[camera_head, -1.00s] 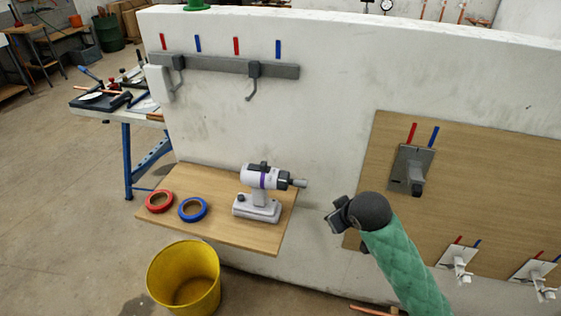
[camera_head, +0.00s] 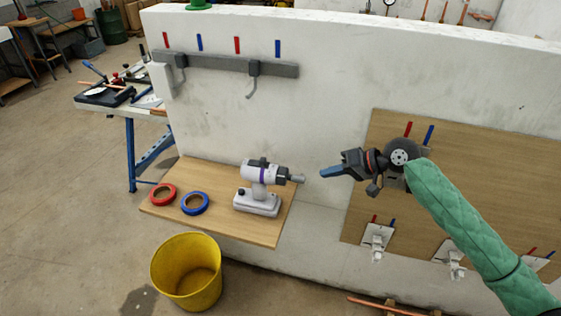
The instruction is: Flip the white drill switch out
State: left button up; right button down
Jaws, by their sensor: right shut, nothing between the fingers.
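The white drill (camera_head: 262,187) with a purple band and a dark grey chuck stands upright on the wooden shelf (camera_head: 233,227), its nose pointing right. A small dark knob shows on the left of its base; I cannot tell whether this is the switch, nor its position. My right gripper (camera_head: 327,172) is shut and empty, in front of the wall to the right of the drill's tip and apart from it. Its green-sleeved arm comes in from the lower right. My left gripper is not in view.
A red tape roll (camera_head: 163,194) and a blue tape roll (camera_head: 194,204) lie on the shelf left of the drill. A yellow bucket (camera_head: 186,273) stands on the floor below. A grey hook rail (camera_head: 215,64) is on the wall above. A wooden panel (camera_head: 470,160) with fittings is at right.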

aim_at(266, 162)
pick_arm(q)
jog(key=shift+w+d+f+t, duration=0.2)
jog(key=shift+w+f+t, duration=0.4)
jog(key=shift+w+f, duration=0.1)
pick_arm(e)
jog(key=shift+w+a+r+m+y, duration=0.1)
jog(key=shift+a+r+m+y, duration=0.15)
jog(key=shift+r+m+y, duration=0.45)
jog(key=shift+w+a+r+m+y, duration=0.1)
jog(key=shift+a+r+m+y, duration=0.15)
jog(key=shift+r+m, duration=0.5)
jog(key=shift+a+r+m+y, duration=0.2)
jog(key=shift+r+m+y, duration=0.3)
jog(key=shift+m, duration=0.55)
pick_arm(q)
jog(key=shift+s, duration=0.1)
pick_arm(e)
jog(key=shift+a+f, duration=0.1)
